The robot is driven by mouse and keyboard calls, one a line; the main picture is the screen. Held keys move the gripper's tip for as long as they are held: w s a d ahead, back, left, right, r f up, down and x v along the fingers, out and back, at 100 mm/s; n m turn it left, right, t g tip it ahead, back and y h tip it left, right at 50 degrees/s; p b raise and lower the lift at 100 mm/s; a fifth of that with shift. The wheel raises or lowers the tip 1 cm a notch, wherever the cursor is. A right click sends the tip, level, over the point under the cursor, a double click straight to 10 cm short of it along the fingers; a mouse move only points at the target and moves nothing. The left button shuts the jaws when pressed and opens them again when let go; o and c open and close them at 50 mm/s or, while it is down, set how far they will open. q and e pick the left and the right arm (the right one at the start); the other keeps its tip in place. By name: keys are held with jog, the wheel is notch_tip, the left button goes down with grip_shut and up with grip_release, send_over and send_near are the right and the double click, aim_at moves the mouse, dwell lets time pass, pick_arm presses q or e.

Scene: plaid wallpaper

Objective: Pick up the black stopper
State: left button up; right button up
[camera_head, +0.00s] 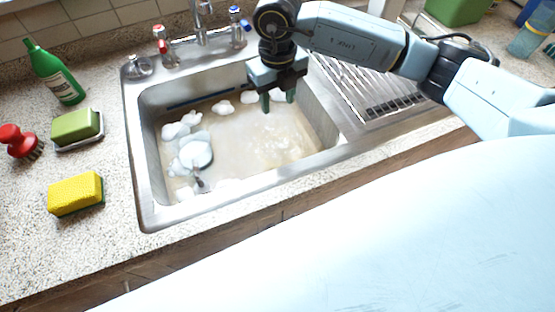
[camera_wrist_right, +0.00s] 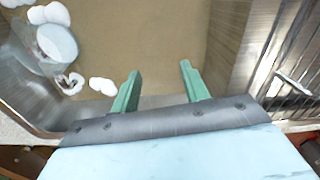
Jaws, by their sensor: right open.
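I cannot clearly make out a black stopper in either view. A small dark piece (camera_head: 200,184) shows in the murky sink water just below a pale round dish (camera_head: 196,154); I cannot tell what it is. The dish also shows at the upper left of the right wrist view (camera_wrist_right: 57,42), among white foam. The metal sink (camera_head: 149,170) holds cloudy tan water that hides its bottom. My right gripper (camera_head: 278,102) is over the sink, right of the dish, pointing down. In the wrist view its green fingers (camera_wrist_right: 160,70) are apart with nothing between them. My left gripper is out of view.
The faucet (camera_head: 203,35) with red and blue handles stands behind the sink. Left on the counter are a green bottle (camera_head: 54,75), a green sponge (camera_head: 75,125), a yellow sponge (camera_head: 75,193) and a red brush (camera_head: 17,138). A ribbed drainboard (camera_head: 365,90) lies right.

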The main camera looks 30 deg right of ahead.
jog(key=f, duration=0.2)
jog(key=b, duration=0.2)
send_over(279, 143)
jog(key=f, duration=0.4)
jog(key=w+f, duration=0.1)
jog(key=f, duration=0.1)
jog(key=shift+f, duration=0.85)
jog(key=shift+s+f, duration=0.25)
jog(key=shift+f, duration=0.35)
jog(key=f, duration=0.4)
jog(key=shift+s, duration=0.3)
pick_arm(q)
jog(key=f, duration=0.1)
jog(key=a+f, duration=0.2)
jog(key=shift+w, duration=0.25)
pick_arm(e)
grip_shut()
